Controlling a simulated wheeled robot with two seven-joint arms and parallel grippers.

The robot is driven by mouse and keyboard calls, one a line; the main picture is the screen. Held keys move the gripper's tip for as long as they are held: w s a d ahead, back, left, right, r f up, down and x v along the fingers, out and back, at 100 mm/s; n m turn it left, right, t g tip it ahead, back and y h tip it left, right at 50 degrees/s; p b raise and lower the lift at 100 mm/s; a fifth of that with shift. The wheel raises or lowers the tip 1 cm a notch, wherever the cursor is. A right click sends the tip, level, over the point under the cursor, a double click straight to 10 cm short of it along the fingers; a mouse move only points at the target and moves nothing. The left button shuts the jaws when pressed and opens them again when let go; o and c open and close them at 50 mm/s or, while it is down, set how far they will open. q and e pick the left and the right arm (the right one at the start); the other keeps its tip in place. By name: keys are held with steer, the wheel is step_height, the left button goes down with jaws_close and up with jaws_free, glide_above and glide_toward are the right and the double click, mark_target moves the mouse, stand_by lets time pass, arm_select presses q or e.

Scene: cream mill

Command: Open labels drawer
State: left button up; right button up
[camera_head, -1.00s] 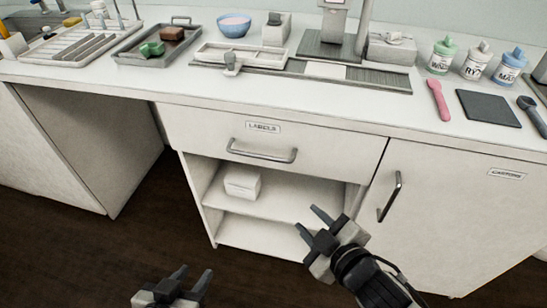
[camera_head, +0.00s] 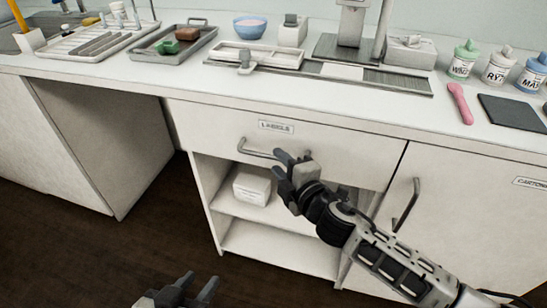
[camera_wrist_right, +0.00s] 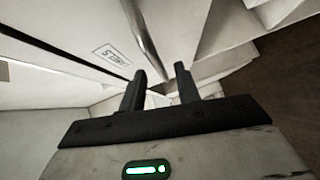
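The labels drawer (camera_head: 330,148) is a white front under the countertop with a "LABELS" plate (camera_head: 276,127) and a grey bar handle (camera_head: 258,154). It looks shut. My right gripper (camera_head: 279,165) is in front of the drawer at the handle's right end and hides that end. In the right wrist view the fingers (camera_wrist_right: 160,85) are apart, with the handle (camera_wrist_right: 143,38) beyond the fingertips and the label plate to its left. Nothing shows between the fingers. My left gripper (camera_head: 196,290) is low at the bottom edge, its fingers apart and empty.
Below the drawer is an open shelf with a white box (camera_head: 252,186). To the right is a cupboard door with a vertical handle (camera_head: 406,206), near my right arm. The countertop holds trays, a blue bowl (camera_head: 250,27) and several jars. Left of the shelf is an open recess.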

mark_target(273, 156)
steer(key=shift+x, duration=1.85)
jaws_close()
steer(key=shift+s, duration=0.1)
